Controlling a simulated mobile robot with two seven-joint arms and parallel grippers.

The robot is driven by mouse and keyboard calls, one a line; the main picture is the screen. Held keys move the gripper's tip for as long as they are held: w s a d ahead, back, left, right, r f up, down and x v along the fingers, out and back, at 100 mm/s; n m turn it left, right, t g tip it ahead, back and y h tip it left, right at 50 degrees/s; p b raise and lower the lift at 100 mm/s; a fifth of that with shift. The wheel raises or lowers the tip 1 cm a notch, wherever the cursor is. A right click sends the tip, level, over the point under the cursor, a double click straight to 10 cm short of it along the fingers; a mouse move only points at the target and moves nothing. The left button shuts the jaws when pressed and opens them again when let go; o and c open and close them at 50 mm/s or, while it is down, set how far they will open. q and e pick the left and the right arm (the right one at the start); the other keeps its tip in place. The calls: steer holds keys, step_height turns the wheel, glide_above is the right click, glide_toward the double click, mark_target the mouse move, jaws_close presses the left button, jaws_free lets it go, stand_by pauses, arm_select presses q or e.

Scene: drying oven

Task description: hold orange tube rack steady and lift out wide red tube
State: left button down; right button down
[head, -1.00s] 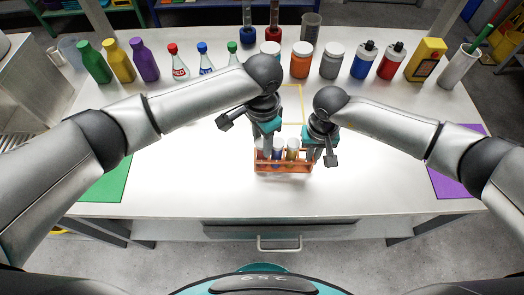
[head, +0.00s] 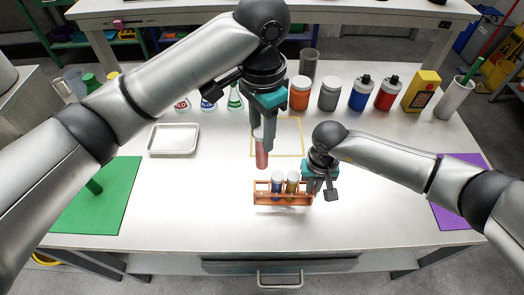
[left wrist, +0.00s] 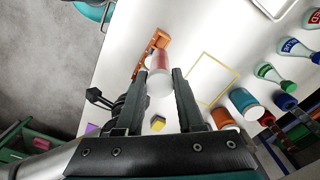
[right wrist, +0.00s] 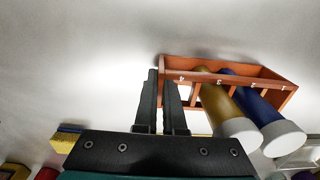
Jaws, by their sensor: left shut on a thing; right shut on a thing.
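The wide red tube (head: 261,156) with a white cap hangs upright in my left gripper (head: 262,138), lifted clear above and behind the rack. In the left wrist view the red tube (left wrist: 159,66) sits between the fingers. The orange tube rack (head: 268,198) stands on the table and holds a blue tube (head: 277,188) and a yellow tube (head: 292,187), both white-capped. My right gripper (head: 314,188) is shut on the rack's right end. In the right wrist view the fingers (right wrist: 165,85) meet the end of the rack (right wrist: 205,66) near the number 4.
A yellow outlined square (head: 300,144) lies behind the rack. Bottles and jars (head: 328,95) line the back. The table front is clear.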

arm_select(q)
steer(key=shift+r, duration=1.3)
arm_select(e)
steer(key=c, duration=0.9)
jaws_free()
step_height(320, 180, up, 11)
steer(key=shift+r, duration=0.55)
